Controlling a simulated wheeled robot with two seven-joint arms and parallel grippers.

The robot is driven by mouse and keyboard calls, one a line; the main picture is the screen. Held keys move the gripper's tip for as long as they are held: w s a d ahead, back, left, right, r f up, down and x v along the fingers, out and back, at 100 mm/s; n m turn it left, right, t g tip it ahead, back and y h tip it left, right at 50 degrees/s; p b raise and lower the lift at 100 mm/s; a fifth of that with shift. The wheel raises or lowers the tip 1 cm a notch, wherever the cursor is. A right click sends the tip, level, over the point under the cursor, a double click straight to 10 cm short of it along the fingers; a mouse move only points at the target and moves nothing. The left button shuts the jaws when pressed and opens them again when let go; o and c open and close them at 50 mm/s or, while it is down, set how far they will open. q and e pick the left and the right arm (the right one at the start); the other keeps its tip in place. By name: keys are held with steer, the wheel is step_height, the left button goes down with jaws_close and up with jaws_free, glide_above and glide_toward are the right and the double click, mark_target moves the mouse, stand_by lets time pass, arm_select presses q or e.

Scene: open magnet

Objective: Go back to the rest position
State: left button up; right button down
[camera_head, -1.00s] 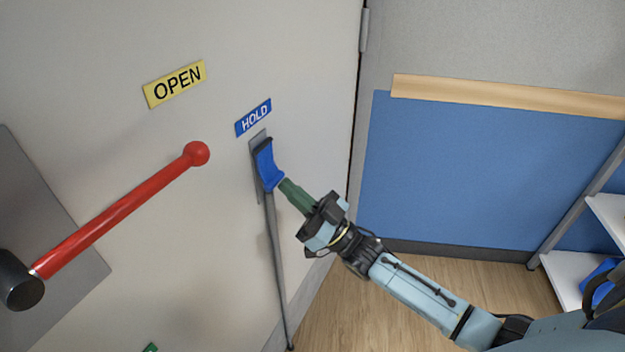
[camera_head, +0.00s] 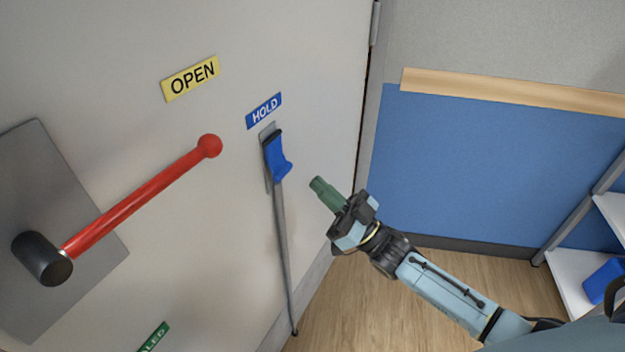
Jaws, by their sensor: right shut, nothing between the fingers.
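My right gripper (camera_head: 318,186) has green fingers that are shut with nothing between them. It points up and left, in front of the door, to the right of the blue handle and apart from it. The blue handle (camera_head: 276,156) sits at the top of a long grey rod on the door, below the blue HOLD label (camera_head: 264,111). The red lever (camera_head: 140,198) with a round knob slants up to the right from a black hub. My left gripper is not in view.
The pale door (camera_head: 110,60) fills the left side, with a yellow OPEN label (camera_head: 190,78) and a partly cut-off green label (camera_head: 153,338). A blue wall panel (camera_head: 470,180) stands behind my right arm. A shelf (camera_head: 568,275) with a blue item is at the right edge.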

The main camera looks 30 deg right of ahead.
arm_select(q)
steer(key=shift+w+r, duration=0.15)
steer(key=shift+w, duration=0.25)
arm_select(e)
steer(key=v, duration=0.8)
steer(key=shift+s+d+f, duration=0.2)
steer(key=shift+s+f, duration=0.05)
steer(key=shift+f, duration=0.05)
